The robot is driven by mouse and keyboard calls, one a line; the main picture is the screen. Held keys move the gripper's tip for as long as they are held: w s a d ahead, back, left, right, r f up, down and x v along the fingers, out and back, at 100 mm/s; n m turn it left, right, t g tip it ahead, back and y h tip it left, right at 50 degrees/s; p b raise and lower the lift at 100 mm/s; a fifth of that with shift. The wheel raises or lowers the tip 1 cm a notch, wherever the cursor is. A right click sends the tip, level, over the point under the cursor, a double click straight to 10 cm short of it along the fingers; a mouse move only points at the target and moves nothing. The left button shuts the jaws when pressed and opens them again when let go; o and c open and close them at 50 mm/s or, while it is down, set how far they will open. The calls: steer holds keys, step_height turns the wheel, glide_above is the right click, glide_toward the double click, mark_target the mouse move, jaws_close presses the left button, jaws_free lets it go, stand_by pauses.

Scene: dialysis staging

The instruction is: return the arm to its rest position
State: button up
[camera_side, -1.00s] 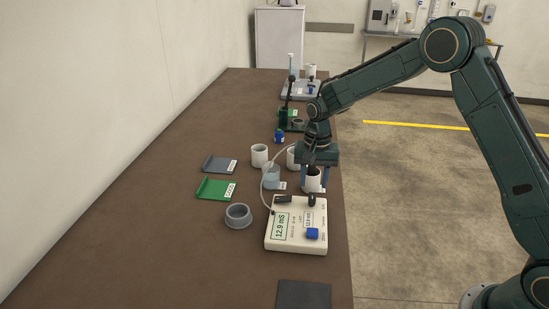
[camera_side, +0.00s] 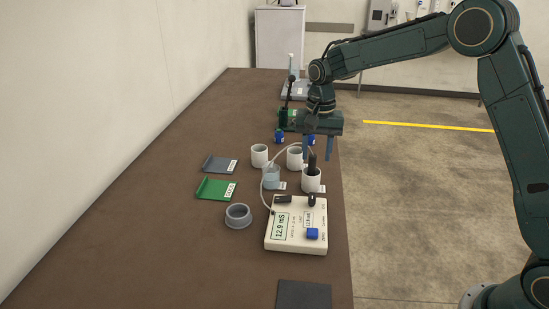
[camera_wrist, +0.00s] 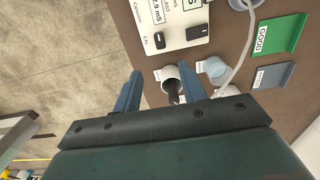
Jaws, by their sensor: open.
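My gripper (camera_side: 318,150) is raised above the bench's right edge, fingers pointing down, open and empty. Its blue fingers are spread apart in the wrist view (camera_wrist: 160,80). Below it a black probe (camera_side: 312,162) stands in a white cup (camera_side: 311,184). The probe (camera_wrist: 174,92) and the cup (camera_wrist: 168,73) show between the fingers in the wrist view. The fingertips look clear of the cup; whether they clear the probe's top in height is hard to tell.
The conductivity meter (camera_side: 296,226), reading 12.9 mS, sits in front with a pale cable. Other white cups (camera_side: 259,155), a clear beaker (camera_side: 271,177), a grey ring (camera_side: 238,216), green tray (camera_side: 216,189) and grey tray (camera_side: 219,165) lie left. The bench's left side is clear.

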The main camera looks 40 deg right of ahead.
steer(key=s+r+n+t, duration=0.3)
steer(key=s+r+n, duration=0.1)
steer(key=s+r, duration=1.05)
steer(key=s+f+n+t, duration=0.2)
steer(key=s+n, duration=0.3)
steer(key=s, duration=1.3)
steer(key=shift+s+a+f+t, duration=0.15)
steer(key=shift+s+a+t, duration=0.15)
steer(key=shift+a, duration=0.05)
